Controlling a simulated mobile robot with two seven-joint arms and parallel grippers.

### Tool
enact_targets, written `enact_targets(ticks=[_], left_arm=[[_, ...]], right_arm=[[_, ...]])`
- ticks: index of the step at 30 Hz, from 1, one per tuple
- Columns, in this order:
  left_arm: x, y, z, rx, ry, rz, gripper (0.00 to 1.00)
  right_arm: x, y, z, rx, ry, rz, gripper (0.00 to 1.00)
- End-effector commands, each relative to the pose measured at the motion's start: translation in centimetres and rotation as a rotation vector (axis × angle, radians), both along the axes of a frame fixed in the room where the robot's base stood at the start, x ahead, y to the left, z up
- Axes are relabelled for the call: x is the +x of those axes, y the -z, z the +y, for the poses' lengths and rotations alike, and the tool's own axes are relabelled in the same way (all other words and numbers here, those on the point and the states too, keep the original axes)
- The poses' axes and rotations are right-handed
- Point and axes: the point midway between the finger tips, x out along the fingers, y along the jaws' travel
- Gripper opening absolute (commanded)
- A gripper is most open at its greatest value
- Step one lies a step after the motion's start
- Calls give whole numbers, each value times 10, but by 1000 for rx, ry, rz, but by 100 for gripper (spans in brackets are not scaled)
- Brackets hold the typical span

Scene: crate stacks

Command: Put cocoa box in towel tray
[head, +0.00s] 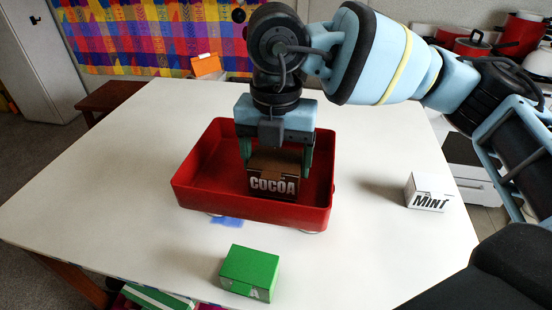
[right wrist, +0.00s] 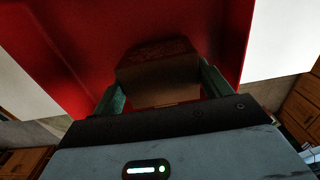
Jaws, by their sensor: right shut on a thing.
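The brown cocoa box (head: 273,184) with white lettering is inside the red tray (head: 190,195) on the white table. My right gripper (head: 274,160) reaches down into the tray from above and is shut on the cocoa box, a green finger on either side. In the right wrist view the box (right wrist: 160,82) sits between the fingers, with the red tray (right wrist: 60,50) around it. I cannot tell whether the box touches the tray floor. No towel shows in the tray. My left gripper is not in view.
A green box (head: 250,270) lies near the table's front edge. A white mint box (head: 428,191) stands to the right of the tray. The white table (head: 130,150) is clear on the left. Red pots (head: 472,45) stand behind at the right.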

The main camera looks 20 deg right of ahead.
Motion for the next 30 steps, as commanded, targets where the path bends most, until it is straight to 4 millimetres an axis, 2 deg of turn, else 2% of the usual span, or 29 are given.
enact_targets(ticks=[13, 14, 18, 26, 30], left_arm=[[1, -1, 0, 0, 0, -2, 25], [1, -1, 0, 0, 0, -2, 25], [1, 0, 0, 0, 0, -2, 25], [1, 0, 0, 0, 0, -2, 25], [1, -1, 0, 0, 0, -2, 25]], right_arm=[[0, 8, 0, 2, 1, -1, 52], [0, 8, 0, 2, 1, -1, 80], [0, 8, 0, 1, 1, -2, 98], [0, 7, 0, 1, 1, -2, 99], [1, 1, 0, 2, 1, -5, 99]])
